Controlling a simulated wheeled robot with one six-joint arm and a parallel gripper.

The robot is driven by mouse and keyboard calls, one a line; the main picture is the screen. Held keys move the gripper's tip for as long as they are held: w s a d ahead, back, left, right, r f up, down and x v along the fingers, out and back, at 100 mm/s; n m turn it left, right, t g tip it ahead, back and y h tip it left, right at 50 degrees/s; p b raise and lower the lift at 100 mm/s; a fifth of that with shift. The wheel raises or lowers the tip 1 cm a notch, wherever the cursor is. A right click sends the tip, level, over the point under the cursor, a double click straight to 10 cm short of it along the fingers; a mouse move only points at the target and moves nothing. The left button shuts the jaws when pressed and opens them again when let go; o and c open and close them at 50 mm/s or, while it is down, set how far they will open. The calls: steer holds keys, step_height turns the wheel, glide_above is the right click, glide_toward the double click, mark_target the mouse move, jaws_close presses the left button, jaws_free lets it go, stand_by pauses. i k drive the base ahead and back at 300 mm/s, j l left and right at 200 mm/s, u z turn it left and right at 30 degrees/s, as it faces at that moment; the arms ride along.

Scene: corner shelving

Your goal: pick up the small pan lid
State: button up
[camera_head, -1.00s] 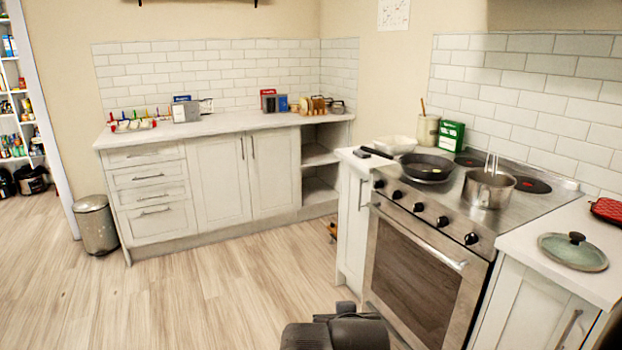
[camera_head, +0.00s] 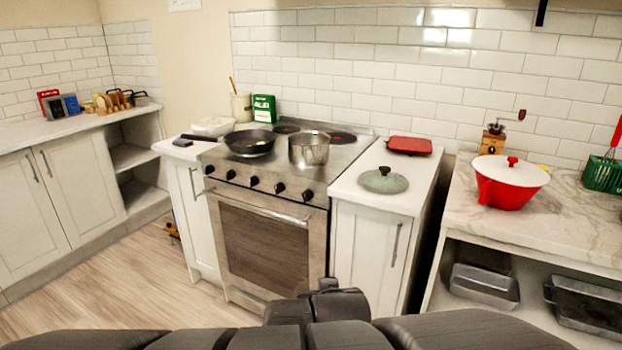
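The small pan lid (camera_head: 383,180) is a round grey-green lid with a dark knob. It lies flat, knob up, on the white counter (camera_head: 413,197) just right of the stove. My dark arm (camera_head: 320,325) shows along the bottom edge of the view, below and in front of the counter, well apart from the lid. I cannot make out gripper fingertips in this view.
A frying pan (camera_head: 250,142) and a steel saucepan (camera_head: 309,148) stand on the stove. A red item (camera_head: 409,145) lies behind the lid. A red pot with a white lid (camera_head: 508,185) stands on the marble-topped table to the right.

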mark_target(383, 180)
steer(key=z, duration=0.7)
